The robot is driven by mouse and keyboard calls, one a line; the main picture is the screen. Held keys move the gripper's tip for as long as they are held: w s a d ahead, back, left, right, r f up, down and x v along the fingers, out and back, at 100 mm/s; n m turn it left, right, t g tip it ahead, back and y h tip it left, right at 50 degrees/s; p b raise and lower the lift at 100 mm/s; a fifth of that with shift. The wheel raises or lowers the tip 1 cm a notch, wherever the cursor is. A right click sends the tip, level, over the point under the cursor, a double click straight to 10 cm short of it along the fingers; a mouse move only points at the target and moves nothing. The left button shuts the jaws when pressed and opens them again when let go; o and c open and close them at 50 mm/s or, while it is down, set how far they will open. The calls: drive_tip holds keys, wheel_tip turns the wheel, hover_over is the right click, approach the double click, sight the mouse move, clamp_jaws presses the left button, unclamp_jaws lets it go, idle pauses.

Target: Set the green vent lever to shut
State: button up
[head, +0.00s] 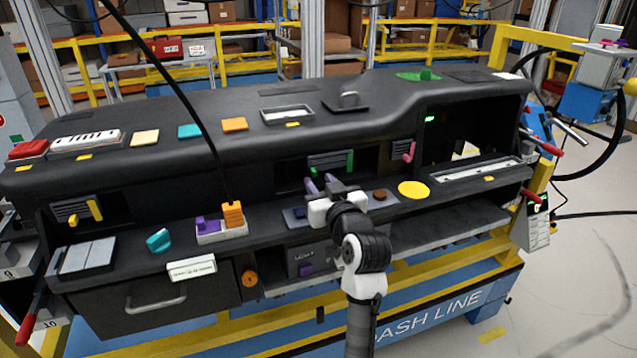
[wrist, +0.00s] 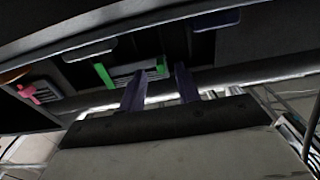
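The green vent lever (head: 350,162) is at the right end of a dark slatted vent (head: 328,160) in the dashboard's front face. My gripper (head: 320,184) is in front of and below the vent, left of the lever. Its two purple-grey fingers are spread with nothing between them, as the wrist view (wrist: 160,88) also shows.
A vent with a pink lever (head: 408,152) is to the right, and one with a yellow lever (head: 95,210) to the far left. A ledge below holds a purple and orange block tray (head: 222,236), a brown disc (head: 380,194) and a yellow disc (head: 413,189). The dashboard overhangs the vents.

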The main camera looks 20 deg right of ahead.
drive_tip(key=s+b, duration=0.3)
drive_tip(key=s, duration=0.8)
drive_tip(key=shift+s+d, duration=0.2)
drive_tip(key=shift+s, duration=0.15)
